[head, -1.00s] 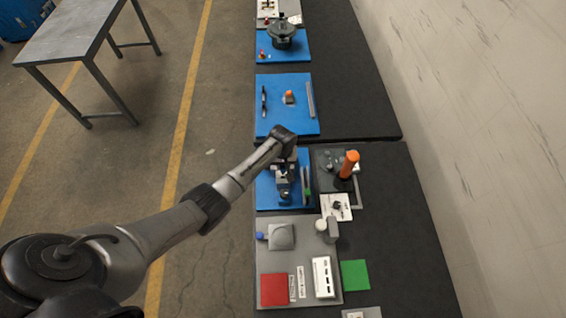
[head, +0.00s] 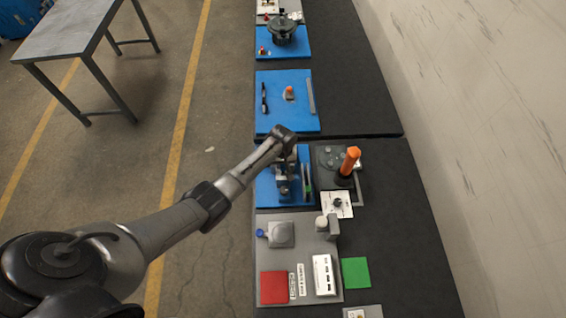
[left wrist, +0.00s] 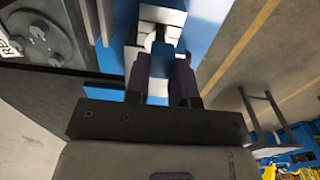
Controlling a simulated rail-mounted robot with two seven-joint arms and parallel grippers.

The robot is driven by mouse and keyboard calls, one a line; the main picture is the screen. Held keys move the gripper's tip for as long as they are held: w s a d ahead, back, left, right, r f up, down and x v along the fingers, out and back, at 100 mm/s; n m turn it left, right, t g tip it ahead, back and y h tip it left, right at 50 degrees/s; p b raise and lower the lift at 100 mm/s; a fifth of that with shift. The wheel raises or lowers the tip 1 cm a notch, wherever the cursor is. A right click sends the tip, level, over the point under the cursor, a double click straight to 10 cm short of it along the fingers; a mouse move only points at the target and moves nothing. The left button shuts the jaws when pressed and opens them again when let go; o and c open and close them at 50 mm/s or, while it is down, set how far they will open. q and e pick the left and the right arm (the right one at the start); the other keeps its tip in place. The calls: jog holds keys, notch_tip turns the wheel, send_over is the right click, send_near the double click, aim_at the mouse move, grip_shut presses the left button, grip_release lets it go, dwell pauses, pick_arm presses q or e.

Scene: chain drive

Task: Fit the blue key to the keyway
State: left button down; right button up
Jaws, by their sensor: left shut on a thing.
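My left gripper (head: 285,190) is low over the blue mat (head: 264,192) in the middle of the bench, pointing down. In the left wrist view its two dark fingers (left wrist: 160,68) are close together, shut on a small blue piece between them, which I take for the blue key (left wrist: 159,86). A pale grey-white fixture (left wrist: 161,14) stands just beyond the fingertips. The keyway itself is hidden or too small to make out, and I cannot tell whether the key touches it. My right gripper is not in view.
Right of the mat, a grey plate carries an orange-handled tool (head: 350,160). Nearer is a grey board (head: 330,250) with a red square (head: 274,288) and a white block (head: 323,275). A green square (head: 355,272) lies beside it. Another blue mat (head: 275,115) lies farther off.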

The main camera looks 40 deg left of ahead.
aim_at(283, 170)
pick_arm(q)
jog(key=shift+r+p, duration=0.1)
jog(key=shift+p, duration=0.25)
dwell(0.6)
jog(key=shift+p, duration=0.3)
dwell(0.6)
jog(key=shift+f, duration=0.3)
jog(key=shift+f+b, duration=1)
jog(key=shift+f+b, duration=0.65)
jog(key=shift+f, duration=0.25)
jog(key=shift+f+b, duration=0.75)
jog(key=shift+f, duration=0.25)
jog(key=c, duration=1)
grip_release()
jog(key=shift+r, duration=0.1)
jog(key=shift+o, duration=0.6)
